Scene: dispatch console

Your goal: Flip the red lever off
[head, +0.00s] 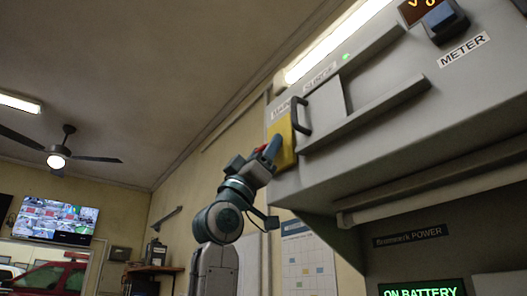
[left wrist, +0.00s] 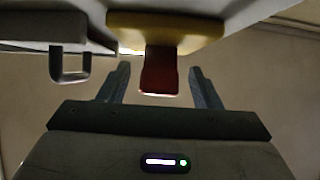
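The red lever (left wrist: 160,72) sticks out from a yellow plate (left wrist: 165,29) in the left wrist view. In the head view the yellow plate (head: 284,143) is on the left end of the grey overhead console, and only a bit of red shows by the gripper. My left gripper (head: 260,152) is raised to the plate. In the left wrist view its two fingers (left wrist: 159,85) are open, one on each side of the lever, with a gap on both sides. My right gripper is in neither view.
A dark handle (head: 301,116) on a sliding cover sits just right of the yellow plate; it also shows in the left wrist view (left wrist: 70,66). Rails (head: 365,115) run along the console face. A blue switch (head: 445,20) is at the upper right. Open air lies left of the arm.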

